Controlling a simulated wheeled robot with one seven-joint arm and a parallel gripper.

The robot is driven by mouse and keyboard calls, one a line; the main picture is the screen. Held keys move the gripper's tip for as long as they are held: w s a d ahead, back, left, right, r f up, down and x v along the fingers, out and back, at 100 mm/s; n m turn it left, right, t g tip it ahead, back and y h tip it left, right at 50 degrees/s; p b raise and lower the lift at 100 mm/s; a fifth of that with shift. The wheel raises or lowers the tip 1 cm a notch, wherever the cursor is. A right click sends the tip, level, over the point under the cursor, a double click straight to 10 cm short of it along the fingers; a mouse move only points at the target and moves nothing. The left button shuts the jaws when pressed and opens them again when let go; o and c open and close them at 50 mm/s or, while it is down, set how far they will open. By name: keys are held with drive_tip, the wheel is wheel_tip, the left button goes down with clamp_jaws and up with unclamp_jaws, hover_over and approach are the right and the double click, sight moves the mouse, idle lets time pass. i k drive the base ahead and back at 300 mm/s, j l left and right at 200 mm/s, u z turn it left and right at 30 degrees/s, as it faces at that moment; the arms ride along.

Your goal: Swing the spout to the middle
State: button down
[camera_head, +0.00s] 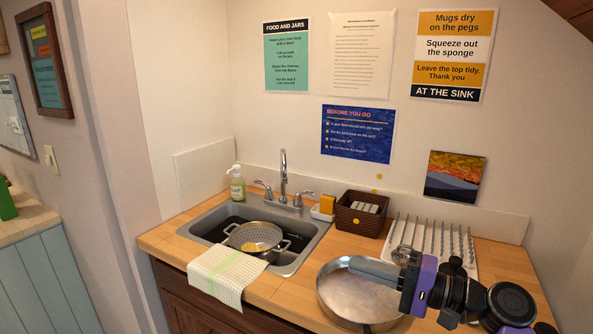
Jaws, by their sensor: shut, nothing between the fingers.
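The chrome faucet spout (283,168) rises at the back of the steel sink (310,240), between two lever handles. It looks tall and hooked at the top; which way its tip points is hard to tell at this size. My gripper (353,265) is on the right, in front of and to the right of the faucet, well apart from it. Its grey fingers are shut and empty, pointing left above a round steel pan (345,312) on the counter.
A colander (240,233) with something yellow inside sits in the sink. A checked towel (225,275) hangs over the front edge. A soap bottle (237,184) stands left of the faucet; a sponge (327,204), brown basket (373,224) and drying rack (468,268) stand to its right.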

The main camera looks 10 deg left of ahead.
sight(283, 198)
drive_tip(key=i+j, duration=0.1)
drive_tip(key=i, duration=0.4)
drive_tip(key=i+j, duration=0.1)
drive_tip(key=i, duration=0.4)
drive_tip(key=i+j, duration=0.15)
drive_tip(key=i, duration=0.4)
